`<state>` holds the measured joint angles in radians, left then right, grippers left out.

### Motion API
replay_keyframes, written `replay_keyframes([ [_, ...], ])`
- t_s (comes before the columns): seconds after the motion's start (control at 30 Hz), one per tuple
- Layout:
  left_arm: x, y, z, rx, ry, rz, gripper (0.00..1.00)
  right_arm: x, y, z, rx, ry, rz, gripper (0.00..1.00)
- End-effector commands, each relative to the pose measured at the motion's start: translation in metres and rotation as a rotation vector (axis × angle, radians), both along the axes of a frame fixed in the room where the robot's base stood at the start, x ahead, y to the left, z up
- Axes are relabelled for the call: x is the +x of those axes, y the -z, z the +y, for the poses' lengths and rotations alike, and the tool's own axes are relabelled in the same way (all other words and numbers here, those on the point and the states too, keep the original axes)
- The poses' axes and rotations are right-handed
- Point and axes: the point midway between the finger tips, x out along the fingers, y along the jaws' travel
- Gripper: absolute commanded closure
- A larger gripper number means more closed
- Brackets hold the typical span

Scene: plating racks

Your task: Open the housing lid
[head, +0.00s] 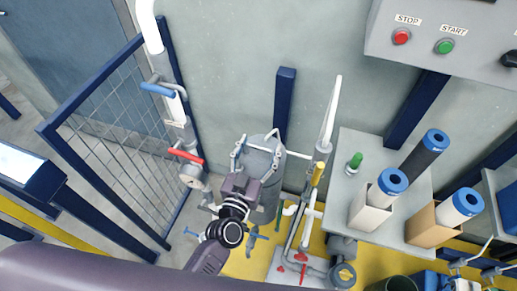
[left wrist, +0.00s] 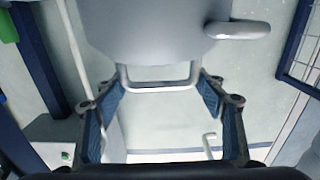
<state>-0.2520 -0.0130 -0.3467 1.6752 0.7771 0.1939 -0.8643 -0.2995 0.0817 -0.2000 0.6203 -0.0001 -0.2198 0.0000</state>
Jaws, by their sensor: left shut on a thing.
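The grey cylindrical housing (head: 268,200) stands by the wall in the middle of the head view. Its round lid (head: 262,142) is at the top, partly hidden behind my left gripper; I cannot tell whether there is a gap under it. In the left wrist view the grey lid (left wrist: 150,30) fills the top, with a rounded lug (left wrist: 237,29) at its right. A pale U-shaped handle (left wrist: 158,88) hangs from it between my fingers. My left gripper (left wrist: 160,82) is shut on this handle, a finger pad at each end.
Pipes with a red-handled valve (head: 187,156) and a blue-handled valve (head: 157,89) run left of the housing. A mesh fence (head: 115,130) stands further left. A white pipe (head: 331,115) and a grey table (head: 345,165) with filter cartridges (head: 393,181) are at the right.

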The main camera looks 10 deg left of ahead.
Motion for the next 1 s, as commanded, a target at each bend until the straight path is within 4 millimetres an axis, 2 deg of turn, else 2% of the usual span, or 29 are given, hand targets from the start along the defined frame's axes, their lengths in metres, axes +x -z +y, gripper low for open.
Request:
replay_keyframes([
  [0.03,0.006,-0.011,0.001,-0.001,-0.006,-0.012,0.79,0.000,-0.006,0.000,0.000,0.000,0.000,1.00],
  [0.4,0.046,-0.034,-0.007,-0.001,-0.006,-0.015,0.80,0.000,-0.031,0.003,0.004,0.002,0.001,1.00],
  [0.7,0.074,-0.038,-0.013,-0.001,-0.005,-0.012,0.79,0.000,-0.034,0.003,0.004,0.001,0.001,1.00],
  [1.0,0.086,-0.038,-0.015,0.000,-0.005,-0.009,0.80,0.000,-0.034,0.003,0.003,0.002,0.001,1.00],
])
